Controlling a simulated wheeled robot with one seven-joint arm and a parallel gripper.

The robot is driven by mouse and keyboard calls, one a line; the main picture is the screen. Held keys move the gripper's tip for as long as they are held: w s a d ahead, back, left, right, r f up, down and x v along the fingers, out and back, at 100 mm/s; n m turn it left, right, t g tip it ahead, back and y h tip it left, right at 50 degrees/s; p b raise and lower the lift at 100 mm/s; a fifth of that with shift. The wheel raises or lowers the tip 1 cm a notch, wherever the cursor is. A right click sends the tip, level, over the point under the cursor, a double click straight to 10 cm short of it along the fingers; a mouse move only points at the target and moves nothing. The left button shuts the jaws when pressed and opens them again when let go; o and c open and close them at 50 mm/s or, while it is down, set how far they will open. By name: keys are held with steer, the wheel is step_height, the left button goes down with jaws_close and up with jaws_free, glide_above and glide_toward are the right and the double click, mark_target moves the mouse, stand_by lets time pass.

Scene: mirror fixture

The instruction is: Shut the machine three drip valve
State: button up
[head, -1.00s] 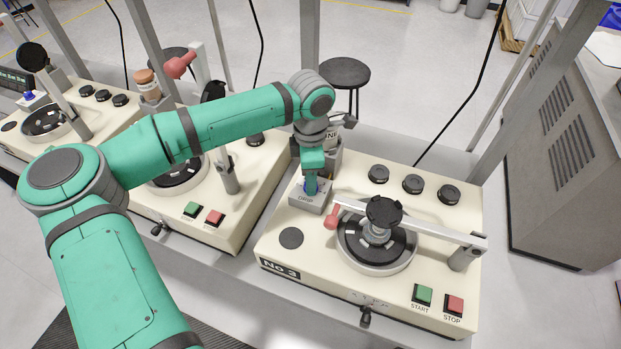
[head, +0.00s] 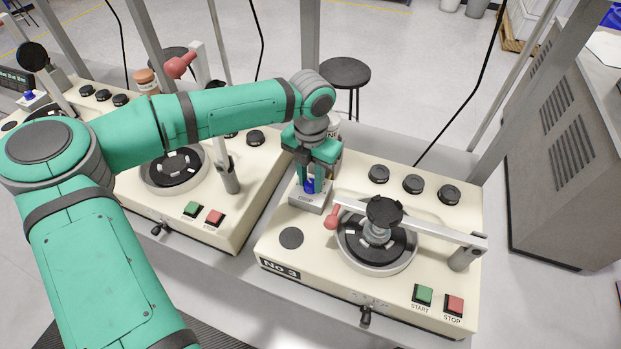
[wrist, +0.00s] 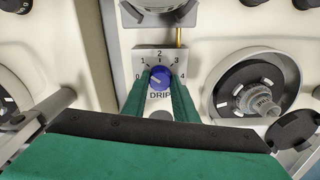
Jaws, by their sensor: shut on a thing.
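Machine No 3 (head: 277,268) stands at the centre right in the head view. Its grey DRIP valve box (head: 304,203) is at its back left and carries a blue knob (head: 309,183). My gripper (head: 312,184) points down over the box and is shut on the blue knob. In the wrist view, the knob (wrist: 160,77) sits between my two green fingers, inside a dial marked 0 to 4. A pale mark on the knob's face lies toward its left side; its exact reading is too small to tell.
A lever arm with a red handle (head: 332,217) crosses the round plate (head: 375,243) just right of the valve box. Green start (head: 423,293) and red stop (head: 454,304) buttons sit at the front right. A neighbouring machine (head: 190,209) stands left, below my arm.

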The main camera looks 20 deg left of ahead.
mark_target(311, 183)
steer(key=n, duration=0.7)
stand_by(0.6)
steer(key=o, duration=1.1)
steer(key=shift+c, duration=0.2)
step_height(311, 183, up, 11)
steer(key=shift+f, duration=0.15)
